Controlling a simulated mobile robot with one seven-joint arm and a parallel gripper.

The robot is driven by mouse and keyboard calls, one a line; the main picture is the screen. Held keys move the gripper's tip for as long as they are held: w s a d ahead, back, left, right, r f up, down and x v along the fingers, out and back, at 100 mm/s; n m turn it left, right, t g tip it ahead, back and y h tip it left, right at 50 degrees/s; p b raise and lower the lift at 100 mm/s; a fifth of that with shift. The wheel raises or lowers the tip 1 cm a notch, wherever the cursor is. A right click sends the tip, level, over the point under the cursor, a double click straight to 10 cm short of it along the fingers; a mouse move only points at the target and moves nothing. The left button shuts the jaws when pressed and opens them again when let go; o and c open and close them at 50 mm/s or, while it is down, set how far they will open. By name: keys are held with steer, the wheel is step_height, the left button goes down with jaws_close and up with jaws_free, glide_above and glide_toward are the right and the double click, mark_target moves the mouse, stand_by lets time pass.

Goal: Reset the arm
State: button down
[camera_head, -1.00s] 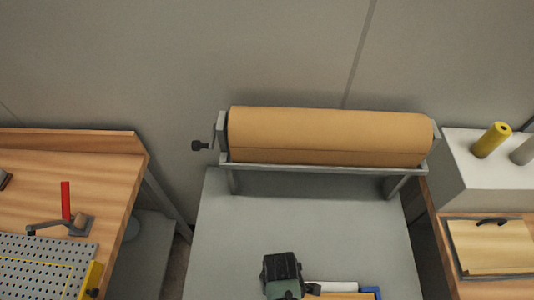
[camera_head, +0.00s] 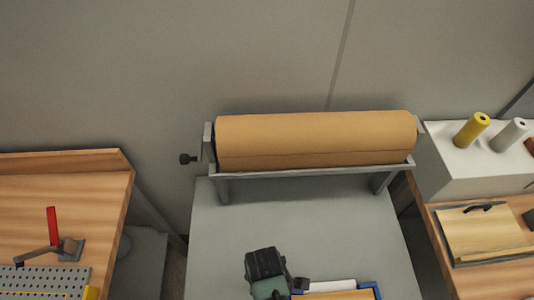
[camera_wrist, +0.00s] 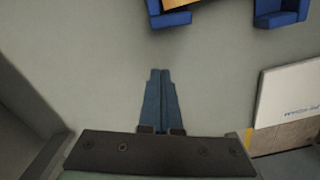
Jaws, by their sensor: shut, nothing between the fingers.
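My gripper (camera_wrist: 160,76) shows in the wrist view as two blue fingers, closed together with nothing between them. They are over a plain grey surface, apart from the blue corner pieces ahead. In the head view the black and green end of my arm (camera_head: 266,270) is above the front of the grey table (camera_head: 225,235). The fingertips cannot be made out there.
Blue corner pieces (camera_wrist: 276,14) hold a wooden board, near a white box (camera_wrist: 285,92). A large brown roll (camera_head: 315,140) sits in a metal frame with a side crank (camera_head: 188,159). Wooden benches stand left (camera_head: 90,195) and right (camera_head: 445,215). The table between is largely clear.

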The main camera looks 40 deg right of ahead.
steer(key=shift+s+r, duration=0.2)
steer(key=shift+r, duration=2.75)
